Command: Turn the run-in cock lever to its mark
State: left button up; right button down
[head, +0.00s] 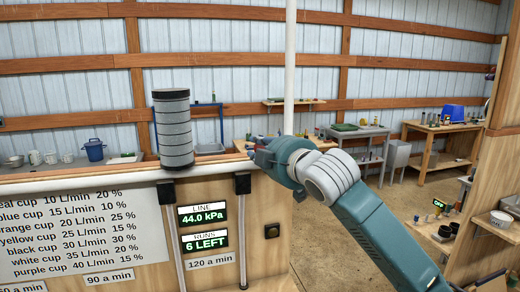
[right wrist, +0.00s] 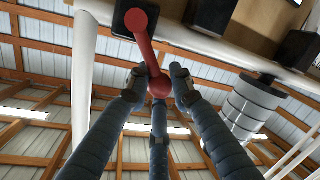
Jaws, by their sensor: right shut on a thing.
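The red lever (right wrist: 148,50) shows in the right wrist view. It runs from a dark square mount (right wrist: 124,20) down to a round red end. My right gripper (right wrist: 158,84) is shut on that end, with its dark fingers around it. In the head view my right gripper (head: 262,156) is at the right end of the counter top, in front of the white pipe. There the lever is mostly hidden by the gripper. I cannot make out a mark for the lever in either view. My left gripper is not in view.
A grey banded cylinder (head: 174,130) stands on the counter left of my gripper. A white vertical pipe (head: 290,70) rises behind the gripper. The counter front carries a lit display (head: 204,215) reading 44.0 kPa and 6 left. Open floor and workbenches lie to the right.

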jog(key=shift+r, duration=0.25)
jog(key=c, duration=1.6)
grip_release()
jog(key=shift+o, duration=0.4)
jog(key=shift+s+a, duration=0.1)
jog(key=shift+s, duration=0.05)
jog(key=shift+f, duration=0.1)
jog(key=shift+s, duration=0.2)
jog(key=v, duration=1.1)
jog(key=shift+s+d, duration=0.25)
